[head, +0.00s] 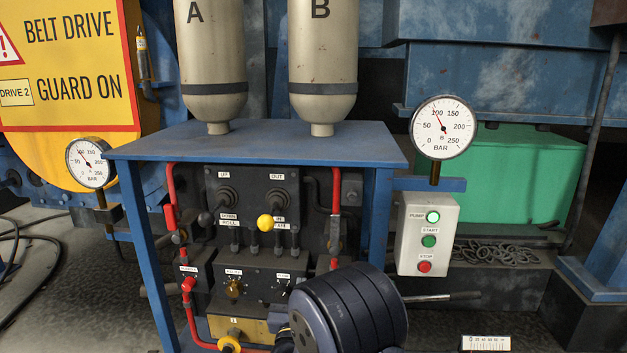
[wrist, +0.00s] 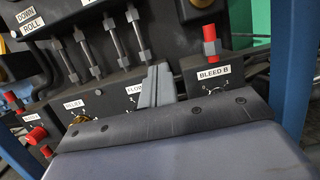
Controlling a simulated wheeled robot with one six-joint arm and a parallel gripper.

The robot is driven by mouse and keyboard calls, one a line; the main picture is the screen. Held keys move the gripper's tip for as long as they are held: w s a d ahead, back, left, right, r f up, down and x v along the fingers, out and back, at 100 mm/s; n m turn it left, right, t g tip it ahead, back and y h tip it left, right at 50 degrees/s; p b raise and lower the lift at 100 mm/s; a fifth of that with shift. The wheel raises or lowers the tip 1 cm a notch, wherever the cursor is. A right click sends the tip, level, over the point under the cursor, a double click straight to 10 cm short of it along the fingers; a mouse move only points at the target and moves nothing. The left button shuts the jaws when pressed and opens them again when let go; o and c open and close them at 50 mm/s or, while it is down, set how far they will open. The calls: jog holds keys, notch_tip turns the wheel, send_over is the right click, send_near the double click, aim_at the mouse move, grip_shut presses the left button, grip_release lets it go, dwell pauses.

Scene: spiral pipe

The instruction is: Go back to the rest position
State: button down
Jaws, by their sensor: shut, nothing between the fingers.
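My gripper shows in the wrist view (wrist: 157,84) as two grey fingers side by side, shut and empty. The fingertips appear in front of the black valve panel (wrist: 115,100), between the FLOW label and the BLEED B label (wrist: 213,72). A red-topped fitting (wrist: 211,42) stands to the right of the fingers, apart from them in the picture. Whether the fingers touch the panel is unclear. In the head view my dark ribbed arm covers the lower middle of the scene, and my fingers are hidden there.
A blue steel stand (head: 260,143) carries tanks A (head: 210,60) and B (head: 323,60). Red pipes (head: 335,215) run down both sides. A pump box (head: 428,234) and a gauge (head: 443,127) stand at right. Another gauge (head: 91,162) is at left. A bar (head: 440,297) sticks out right.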

jog(key=shift+v, duration=1.7)
jog(key=shift+d+r, duration=0.15)
